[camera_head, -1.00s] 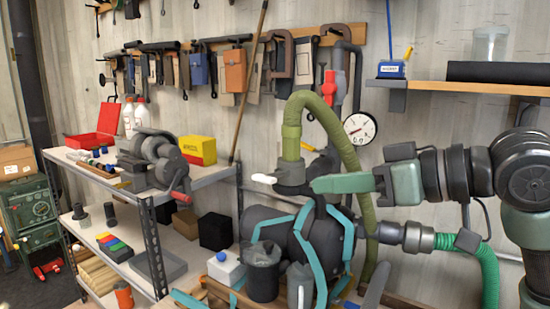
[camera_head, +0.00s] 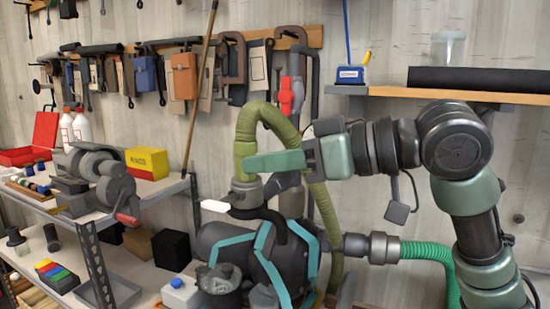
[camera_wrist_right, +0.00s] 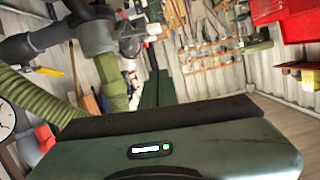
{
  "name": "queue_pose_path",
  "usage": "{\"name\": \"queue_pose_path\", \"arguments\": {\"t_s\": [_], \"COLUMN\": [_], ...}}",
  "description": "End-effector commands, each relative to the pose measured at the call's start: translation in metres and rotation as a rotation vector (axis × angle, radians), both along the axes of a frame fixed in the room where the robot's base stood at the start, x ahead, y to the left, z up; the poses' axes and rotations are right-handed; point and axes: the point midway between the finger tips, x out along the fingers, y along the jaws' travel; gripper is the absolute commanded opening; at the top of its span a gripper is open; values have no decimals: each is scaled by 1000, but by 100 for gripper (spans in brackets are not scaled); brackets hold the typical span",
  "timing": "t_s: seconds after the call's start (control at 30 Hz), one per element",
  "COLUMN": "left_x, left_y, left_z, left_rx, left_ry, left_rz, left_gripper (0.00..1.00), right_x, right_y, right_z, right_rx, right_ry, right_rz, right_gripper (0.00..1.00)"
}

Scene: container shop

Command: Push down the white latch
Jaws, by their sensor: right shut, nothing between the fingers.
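The white latch (camera_head: 214,206) sticks out to the left from the dark fitting at the base of the green hose (camera_head: 246,130), on top of the dark pump (camera_head: 225,238). It lies roughly level. My right gripper (camera_head: 247,163) is shut and empty. Its green fingers point left, in front of the hose, and their tips appear above and to the right of the latch, apart from it in the picture. In the right wrist view the shut fingers (camera_wrist_right: 157,88) point away, with a small white piece, likely the latch, beyond them. My left gripper is not in view.
A shelf (camera_head: 510,98) holds a dark roll at the upper right. A metal rack (camera_head: 90,265) with a vise (camera_head: 95,180) stands left. Tools hang on the wall behind. A green corrugated hose (camera_head: 430,252) runs below my right arm.

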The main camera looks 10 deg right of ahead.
Motion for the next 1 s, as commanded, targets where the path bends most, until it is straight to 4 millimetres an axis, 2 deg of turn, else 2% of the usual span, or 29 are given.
{"name": "queue_pose_path", "arguments": {"t_s": [0.03, 0.1, 0.27, 0.33, 0.53, 1.0], "left_x": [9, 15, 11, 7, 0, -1], "left_y": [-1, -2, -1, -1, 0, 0], "left_z": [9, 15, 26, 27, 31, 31], "left_rx": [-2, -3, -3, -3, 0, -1], "left_ry": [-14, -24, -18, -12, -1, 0], "left_rz": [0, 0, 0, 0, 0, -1], "left_gripper": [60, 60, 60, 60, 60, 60], "right_x": [5, 14, 33, 31, 29, 28], "right_y": [11, 23, 50, 49, 49, 49], "right_z": [0, -3, -11, -27, -48, -54], "right_rx": [1, 1, 1, -1, 0, 0], "right_ry": [4, 4, 3, 6, 3, 0], "right_rz": [5, 4, 3, 0, 1, 0], "right_gripper": [0, 0, 0, 0, 0, 0]}}
